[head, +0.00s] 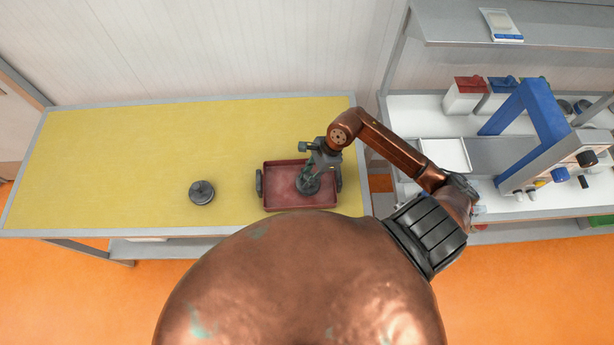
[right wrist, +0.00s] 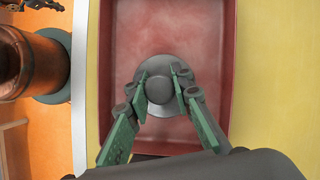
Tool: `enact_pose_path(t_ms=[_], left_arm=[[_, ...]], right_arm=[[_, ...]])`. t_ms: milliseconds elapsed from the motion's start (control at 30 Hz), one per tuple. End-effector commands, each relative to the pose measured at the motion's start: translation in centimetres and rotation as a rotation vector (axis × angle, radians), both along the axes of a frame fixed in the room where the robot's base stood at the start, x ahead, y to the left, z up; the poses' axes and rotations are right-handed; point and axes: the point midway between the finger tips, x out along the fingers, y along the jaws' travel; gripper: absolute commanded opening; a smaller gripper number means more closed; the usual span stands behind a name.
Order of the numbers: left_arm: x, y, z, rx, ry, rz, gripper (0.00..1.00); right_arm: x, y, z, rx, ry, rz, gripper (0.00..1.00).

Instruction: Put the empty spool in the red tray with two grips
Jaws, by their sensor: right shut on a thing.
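The red tray (head: 272,204) lies near the right end of the yellow table, with dark handles at its sides. My right gripper (head: 310,176) is over the tray, pointing down. It is shut on a dark grey round spool (head: 306,188), inside the tray's outline. In the right wrist view, the green fingers of this gripper (right wrist: 161,90) are on both sides of the spool's round top (right wrist: 158,66), with the red tray floor (right wrist: 125,60) behind. I cannot tell whether the spool touches the floor. My left gripper is not in view.
A dark round stacked piece (head: 202,192) stands on the yellow table (head: 120,160), left of the tray. The table's left and back are clear. A white bench (head: 480,210) on the right holds bins (head: 464,97) and a blue-framed device (head: 540,120).

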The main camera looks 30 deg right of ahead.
Motion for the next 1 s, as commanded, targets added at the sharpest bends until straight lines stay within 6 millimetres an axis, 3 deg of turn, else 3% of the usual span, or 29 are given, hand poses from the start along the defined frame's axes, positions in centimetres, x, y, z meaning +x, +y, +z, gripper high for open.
enact_pose_path(t_ms=[400,433,600,667,1000], left_arm=[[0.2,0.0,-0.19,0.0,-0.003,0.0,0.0],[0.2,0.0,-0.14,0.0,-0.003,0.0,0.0],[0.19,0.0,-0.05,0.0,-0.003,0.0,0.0],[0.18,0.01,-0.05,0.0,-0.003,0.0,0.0],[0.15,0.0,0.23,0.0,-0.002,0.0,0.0]], right_arm=[[0.02,0.0,-0.76,0.0,-0.001,0.001,0.0],[0.01,0.01,-0.72,0.0,-0.001,0.001,0.22],[0.0,0.02,-0.63,0.0,-0.001,0.001,0.34],[0.0,0.02,-0.62,0.0,-0.001,0.001,0.38],[-0.01,0.03,-0.37,0.0,-0.001,0.0,0.38]])
